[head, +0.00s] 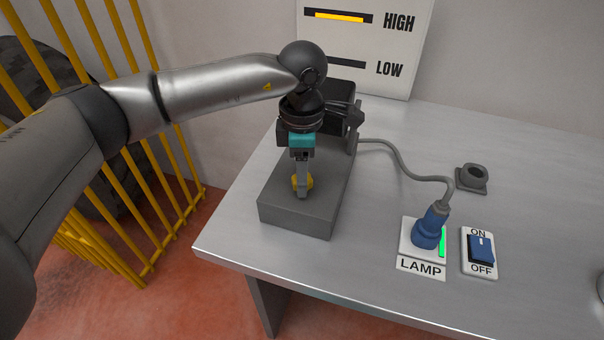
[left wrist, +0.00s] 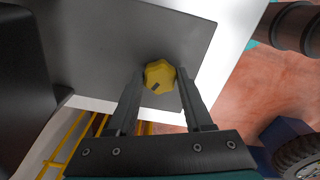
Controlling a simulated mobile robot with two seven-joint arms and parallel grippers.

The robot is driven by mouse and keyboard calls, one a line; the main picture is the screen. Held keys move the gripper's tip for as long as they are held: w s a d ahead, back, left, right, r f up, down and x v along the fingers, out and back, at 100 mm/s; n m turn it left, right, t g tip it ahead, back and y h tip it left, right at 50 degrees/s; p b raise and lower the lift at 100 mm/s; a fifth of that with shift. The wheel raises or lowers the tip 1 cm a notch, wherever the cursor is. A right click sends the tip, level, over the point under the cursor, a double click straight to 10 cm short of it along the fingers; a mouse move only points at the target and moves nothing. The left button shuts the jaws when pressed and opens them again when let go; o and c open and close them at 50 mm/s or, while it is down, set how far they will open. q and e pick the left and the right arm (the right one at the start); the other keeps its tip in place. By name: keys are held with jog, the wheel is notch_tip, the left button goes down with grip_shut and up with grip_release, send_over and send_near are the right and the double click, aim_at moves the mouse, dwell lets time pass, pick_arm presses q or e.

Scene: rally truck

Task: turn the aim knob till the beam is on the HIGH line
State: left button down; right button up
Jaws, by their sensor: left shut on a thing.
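The yellow aim knob (head: 302,183) is on top of a grey block (head: 285,212) on the bench. My left gripper (head: 301,188) points down at it and is shut on it. In the left wrist view the knob (left wrist: 159,74) sits between the two fingertips (left wrist: 162,80), with a dark mark on its face. The black lamp (head: 335,104) stands behind, partly hidden by my arm. On the white board (head: 362,88), the HIGH line (head: 338,16) carries an orange-yellow beam bar. The LOW line (head: 337,62) is dark. My right gripper is not in view.
A grey cable runs from the lamp to a blue plug (head: 428,230) in the LAMP socket (head: 421,268), beside a green light. An ON/OFF switch (head: 480,250) and a dark holder (head: 471,178) are to the right. Yellow bars (head: 125,150) stand left of the bench (head: 390,300).

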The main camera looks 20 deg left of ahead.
pick_arm(q)
jog(key=shift+w+r, duration=0.1)
jog(key=shift+c, duration=1.5)
grip_release()
notch_tip(320, 180, up, 15)
jog(key=p, duration=0.1)
